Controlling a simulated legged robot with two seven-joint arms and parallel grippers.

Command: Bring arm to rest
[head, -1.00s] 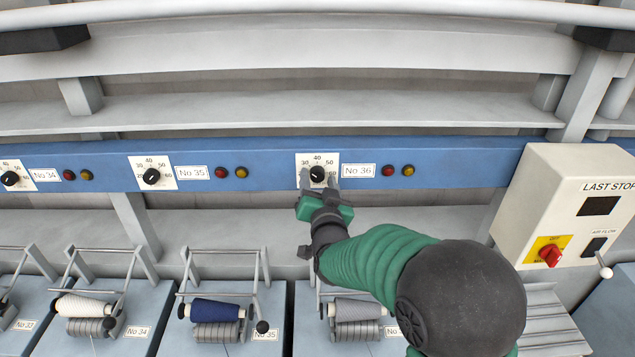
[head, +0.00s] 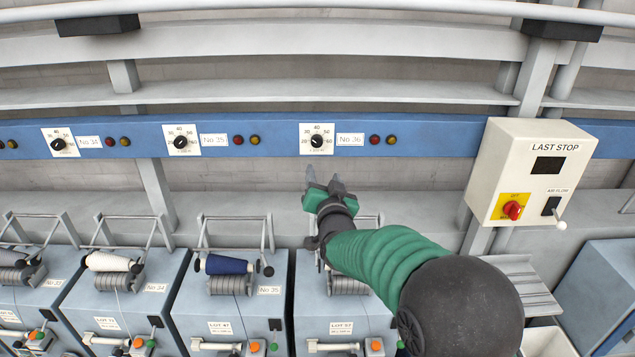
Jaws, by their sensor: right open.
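My right gripper (head: 322,180) is open and empty in the head view. It is below the No 36 dial (head: 317,141) on the blue rail and apart from it. Its green and black arm comes in from the lower right and covers part of the No 36 spinning unit (head: 312,288). My left gripper is not in view.
The blue rail (head: 270,150) crosses the view with several dials and lamps. A white LAST STOP box (head: 485,170) with a red knob stands at right. Spinning units with yarn spools (head: 228,264) line the bottom. Open space lies between the rail and the units.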

